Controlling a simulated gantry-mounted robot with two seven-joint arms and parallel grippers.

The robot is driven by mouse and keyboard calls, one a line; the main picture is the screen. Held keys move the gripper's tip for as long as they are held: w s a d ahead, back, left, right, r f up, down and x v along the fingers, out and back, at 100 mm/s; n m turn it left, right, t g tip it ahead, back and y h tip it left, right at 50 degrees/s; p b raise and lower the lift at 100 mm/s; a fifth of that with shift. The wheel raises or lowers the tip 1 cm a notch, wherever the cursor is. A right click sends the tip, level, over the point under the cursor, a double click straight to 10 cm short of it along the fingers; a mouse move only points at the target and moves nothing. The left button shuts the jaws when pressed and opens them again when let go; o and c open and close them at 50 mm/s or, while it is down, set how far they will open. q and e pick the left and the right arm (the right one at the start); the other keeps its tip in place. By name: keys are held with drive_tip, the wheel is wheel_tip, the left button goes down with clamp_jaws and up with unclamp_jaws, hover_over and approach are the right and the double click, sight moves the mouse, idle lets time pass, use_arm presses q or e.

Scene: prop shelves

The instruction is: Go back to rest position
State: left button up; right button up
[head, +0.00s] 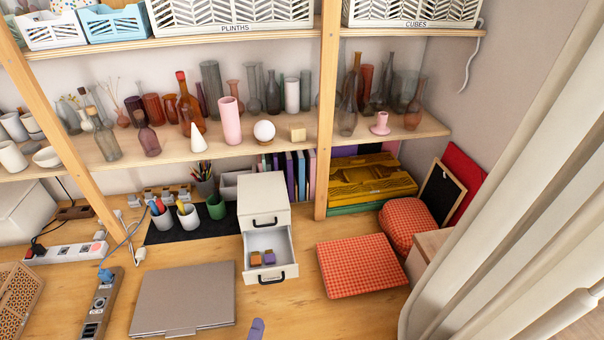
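Only a small grey-purple tip of my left gripper (257,327) shows at the bottom edge of the head view, right of the laptop. The rest of it is cut off, so I cannot tell whether it is open or shut. My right gripper is not in view. A small white drawer unit (262,190) stands on the desk ahead of the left gripper. Its lower drawer (279,242) is pulled open, with small orange and purple blocks (262,258) inside.
A closed grey laptop (184,297) lies left of the gripper tip. A power strip (101,302) lies further left. A red checkered cushion (360,266) lies right of the drawer. A shelf (110,165) with vases crosses above. A curtain (500,170) borders the right. Bare desk (335,318) lies at front right.

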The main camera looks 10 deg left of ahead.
use_arm(q)
drive_tip(key=shift+s+a+f, duration=0.25)
drive_tip(key=shift+s+f, duration=0.5)
drive_tip(key=shift+s, duration=0.15)
drive_tip(key=s+a+r+n+g, duration=0.2)
drive_tip(key=s+r+n+g, duration=0.1)
drive_tip(key=s+n+g, duration=0.55)
drive_tip(key=s+a+r+n+g, duration=0.1)
drive_tip(key=s+r+n+g, duration=0.3)
drive_tip(key=s+n+g, duration=0.5)
wheel_tip(320, 180, up, 25)
drive_tip(key=t+p, duration=0.1)
drive_tip(key=p, duration=2.4)
drive_tip(key=shift+s+a+r+p, duration=0.2)
drive_tip(key=shift+s+p, duration=0.15)
